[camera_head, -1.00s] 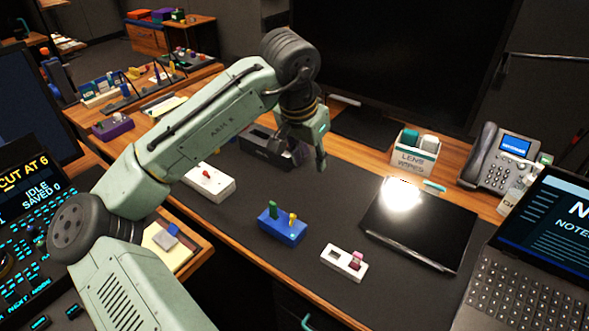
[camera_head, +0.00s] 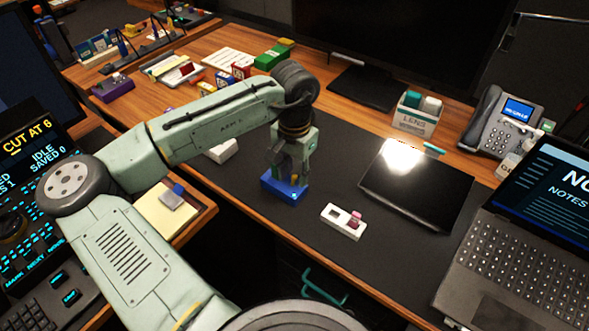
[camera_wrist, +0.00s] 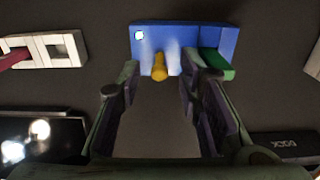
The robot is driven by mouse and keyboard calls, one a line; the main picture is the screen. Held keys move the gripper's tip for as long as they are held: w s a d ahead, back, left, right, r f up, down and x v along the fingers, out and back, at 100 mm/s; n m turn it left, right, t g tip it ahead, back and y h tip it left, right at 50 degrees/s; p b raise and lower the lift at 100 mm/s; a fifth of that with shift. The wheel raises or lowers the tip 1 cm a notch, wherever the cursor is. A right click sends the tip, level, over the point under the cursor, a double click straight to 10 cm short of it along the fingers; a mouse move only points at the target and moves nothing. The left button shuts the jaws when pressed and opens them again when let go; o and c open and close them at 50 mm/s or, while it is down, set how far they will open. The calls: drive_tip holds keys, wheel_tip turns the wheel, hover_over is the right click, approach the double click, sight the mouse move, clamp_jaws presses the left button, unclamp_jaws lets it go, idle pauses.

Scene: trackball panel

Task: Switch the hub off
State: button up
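A blue box (camera_head: 284,190) with a green lever and a yellow lever stands on the dark desk mat; no label on it says whether it is the hub. My gripper (camera_head: 287,177) is down over it and hides much of its top. In the wrist view the blue box (camera_wrist: 205,42) has a small lit spot at one corner. The yellow lever (camera_wrist: 159,67) stands between my two spread fingers (camera_wrist: 163,80), with gaps at both sides. The green lever (camera_wrist: 215,63) lies outside the fingers, to the right.
A white box with a pink switch (camera_head: 343,221) stands right of the blue box; another white box (camera_head: 222,151) is partly hidden behind my arm. A dark closed device (camera_head: 415,190), a laptop (camera_head: 520,240) and a phone (camera_head: 497,118) lie to the right. The mat between is clear.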

drive_tip(key=shift+f, duration=0.1)
drive_tip(key=shift+c, duration=0.6)
clamp_jaws()
